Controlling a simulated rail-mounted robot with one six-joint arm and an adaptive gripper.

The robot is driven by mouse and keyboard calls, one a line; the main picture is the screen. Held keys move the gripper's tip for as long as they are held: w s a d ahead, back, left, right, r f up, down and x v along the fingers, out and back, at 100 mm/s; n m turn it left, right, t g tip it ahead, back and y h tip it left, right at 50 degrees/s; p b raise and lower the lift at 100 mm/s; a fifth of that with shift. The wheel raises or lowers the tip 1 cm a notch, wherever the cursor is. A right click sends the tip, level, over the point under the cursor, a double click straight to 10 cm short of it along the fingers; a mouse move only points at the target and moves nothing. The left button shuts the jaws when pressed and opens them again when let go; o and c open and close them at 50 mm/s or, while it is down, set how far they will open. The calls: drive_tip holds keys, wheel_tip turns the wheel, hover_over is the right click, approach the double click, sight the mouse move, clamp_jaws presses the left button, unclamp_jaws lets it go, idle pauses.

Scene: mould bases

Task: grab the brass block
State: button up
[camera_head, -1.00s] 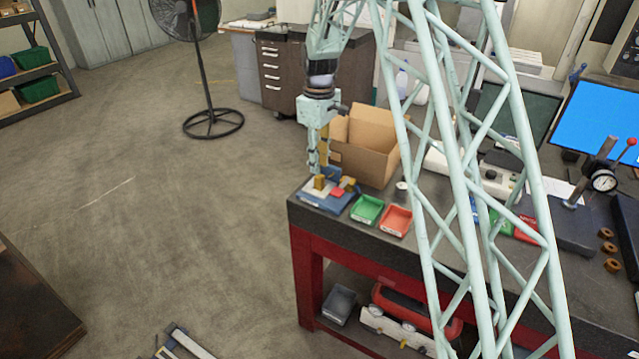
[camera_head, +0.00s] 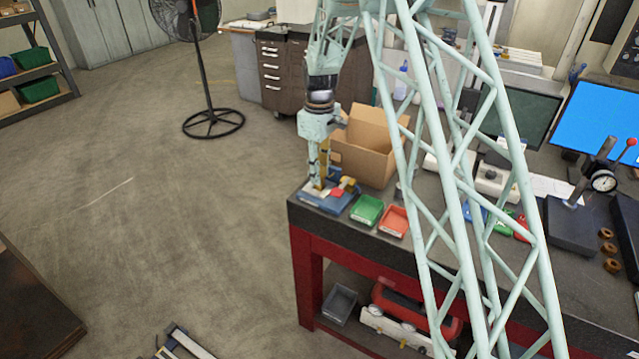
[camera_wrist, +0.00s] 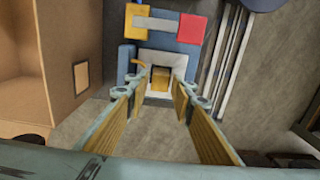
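The brass block (camera_wrist: 160,79) sits in a pale recess at the near end of a blue fixture (camera_wrist: 188,65) in the wrist view. My gripper (camera_wrist: 159,84) is open, with one finger on each side of the block. Gaps seem to show between the fingers and the block; I cannot tell whether either touches it. In the head view, my gripper (camera_head: 318,185) points straight down at the left part of the blue fixture (camera_head: 332,205) on the bench corner. The fingers largely hide the block there.
A yellow block (camera_wrist: 137,15) and a red block (camera_wrist: 191,28) sit at the fixture's far end. An open cardboard box (camera_head: 365,150) stands close behind. Green (camera_head: 367,210) and red (camera_head: 394,221) trays lie to the right on the dark bench. The bench edge is close.

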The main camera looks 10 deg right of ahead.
drive_tip(key=shift+f, duration=1.5)
clamp_jaws()
